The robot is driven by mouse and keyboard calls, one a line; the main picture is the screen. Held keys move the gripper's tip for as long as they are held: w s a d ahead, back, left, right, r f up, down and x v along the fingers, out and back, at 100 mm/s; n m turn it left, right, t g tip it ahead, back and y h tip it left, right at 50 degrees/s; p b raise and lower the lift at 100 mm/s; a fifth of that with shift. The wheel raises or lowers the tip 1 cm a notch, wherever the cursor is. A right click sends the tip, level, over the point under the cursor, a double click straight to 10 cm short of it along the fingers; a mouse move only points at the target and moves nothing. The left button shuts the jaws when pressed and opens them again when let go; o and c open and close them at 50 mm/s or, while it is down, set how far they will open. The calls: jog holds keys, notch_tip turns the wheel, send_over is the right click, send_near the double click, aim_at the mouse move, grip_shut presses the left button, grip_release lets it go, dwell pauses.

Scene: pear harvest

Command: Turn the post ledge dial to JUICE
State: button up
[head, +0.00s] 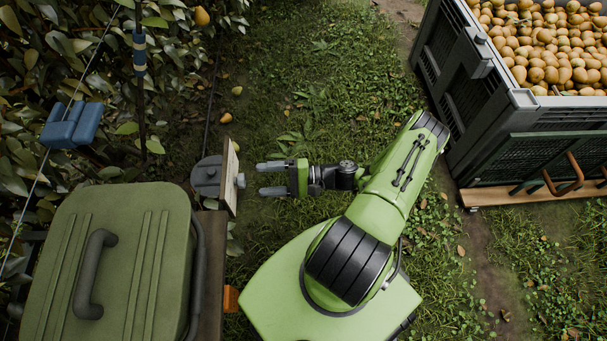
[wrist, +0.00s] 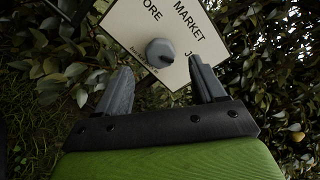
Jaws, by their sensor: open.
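The dial (wrist: 160,51) is a round grey knob on a cream label plate (wrist: 125,27). In the wrist view the plate reads "MARKET", part of a word ending "ORE", and a "J" at the right, the rest of that word hidden behind a finger. Which label the dial points to is not clear. In the head view the dial (head: 240,181) sticks out sideways from the plate's board (head: 229,175). My gripper (head: 259,179) is open and empty, facing the dial with a small gap. In the wrist view its fingers (wrist: 159,66) stand either side of the dial, apart from it.
A green lidded box (head: 140,250) stands at the lower left, close to the dial. Leafy branches (head: 60,170) fill the left side. A grey crate of pears (head: 510,90) stands at the upper right. Open grass (head: 320,60) lies beyond my arm.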

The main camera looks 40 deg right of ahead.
jog(key=v, duration=1.1)
jog(key=shift+r, duration=0.1)
jog(key=w+a+r+n+g+h, duration=0.1)
jog(key=a+r+n+g+h, duration=0.2)
jog(key=r+n+g+h, duration=0.45)
jog(key=w+a+r+n+g+h, duration=0.2)
jog(key=a+r+g, duration=0.2)
jog(key=r, duration=0.7)
jog(key=s+a+r+n+t+h, duration=0.2)
jog(key=s+a+r+t+h, duration=0.1)
jog(key=s+r, duration=0.25)
jog(key=s+a+r+n+t+h, duration=0.25)
jog(key=s+r+t, duration=0.2)
jog(key=r, duration=0.25)
notch_tip(320, 180, up, 13)
jog(key=g+p, duration=0.1)
jog(key=p, duration=1.1)
jog(key=shift+s+a+f+m+p, duration=0.2)
jog(key=shift+a+f+m+p, duration=0.1)
jog(key=shift+a+p, duration=0.1)
